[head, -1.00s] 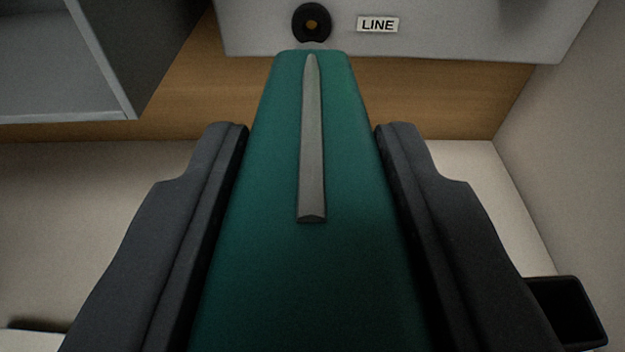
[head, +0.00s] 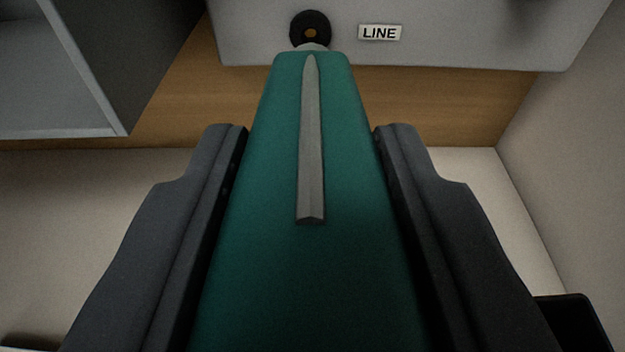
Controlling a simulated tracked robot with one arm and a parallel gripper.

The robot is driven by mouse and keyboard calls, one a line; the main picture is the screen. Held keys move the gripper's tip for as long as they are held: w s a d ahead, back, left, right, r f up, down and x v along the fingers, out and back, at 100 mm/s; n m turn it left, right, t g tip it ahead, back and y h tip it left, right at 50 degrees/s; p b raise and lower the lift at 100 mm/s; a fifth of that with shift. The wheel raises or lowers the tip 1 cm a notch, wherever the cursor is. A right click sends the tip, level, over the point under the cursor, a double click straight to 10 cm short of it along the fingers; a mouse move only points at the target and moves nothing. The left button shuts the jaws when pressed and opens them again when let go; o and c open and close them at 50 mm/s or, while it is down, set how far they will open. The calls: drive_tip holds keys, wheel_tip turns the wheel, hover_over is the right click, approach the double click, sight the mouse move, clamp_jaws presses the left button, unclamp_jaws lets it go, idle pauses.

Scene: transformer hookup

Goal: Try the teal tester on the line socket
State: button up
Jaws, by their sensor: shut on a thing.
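The teal tester (head: 270,200) lies lengthwise between the two dark fingers of my gripper (head: 311,140), which is shut on it. A grey pointed ridge runs along the tester's top. Its far end points at the line socket (head: 311,29), a black ring with an orange-brown centre on the grey panel. A small pale piece shows at the tester's tip, just below the socket. I cannot tell whether the tip touches the socket. A white LINE label (head: 380,33) is to the right of the socket.
The grey panel (head: 470,40) stands before a wooden board (head: 440,105). A grey open box (head: 60,80) is at the upper left. A dark container (head: 575,320) is at the lower right, near the right wall (head: 575,150). Pale floor lies below the board.

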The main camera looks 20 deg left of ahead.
drive_tip(key=shift+w+a, duration=0.15)
drive_tip(key=shift+w, duration=0.3)
idle(0.5)
drive_tip(key=shift+r+p, duration=0.1)
drive_tip(key=shift+p, duration=0.25)
idle(1.0)
